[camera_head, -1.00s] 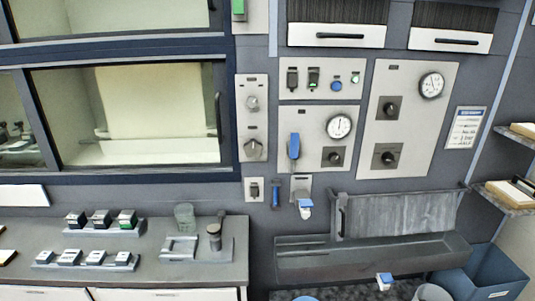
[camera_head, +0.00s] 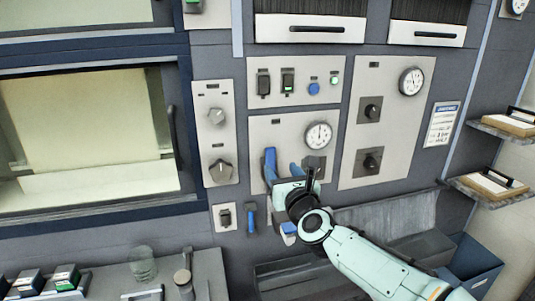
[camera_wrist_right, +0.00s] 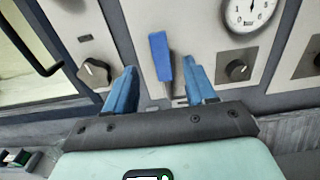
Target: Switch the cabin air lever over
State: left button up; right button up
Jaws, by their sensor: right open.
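A blue lever (camera_head: 269,162) stands up from a slot in the pale panel under a round gauge (camera_head: 319,135). I take it for the cabin air lever, though its label is too small to read. My right gripper (camera_head: 283,173) is at this panel with its jaws open. In the right wrist view, the lever (camera_wrist_right: 160,55) shows between the two blue fingers of the gripper (camera_wrist_right: 162,78), nearer the right one. I cannot tell whether a finger touches it. The lever's base is partly hidden in the head view. My left gripper is not in view.
A dark knob (camera_wrist_right: 237,69) is just right of the fingers. Another panel with two knobs (camera_head: 216,168) is to the left. A grey trough (camera_head: 400,212) lies behind my right forearm.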

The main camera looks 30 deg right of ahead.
aim_at(271, 156)
jog(key=p+x, duration=0.3)
jog(key=x, duration=0.7)
jog(key=shift+w+a, duration=0.15)
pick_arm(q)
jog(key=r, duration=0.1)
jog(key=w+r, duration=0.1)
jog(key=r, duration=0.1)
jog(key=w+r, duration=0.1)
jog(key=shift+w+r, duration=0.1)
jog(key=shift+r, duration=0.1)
pick_arm(e)
jog(key=shift+c, duration=0.3)
grip_shut()
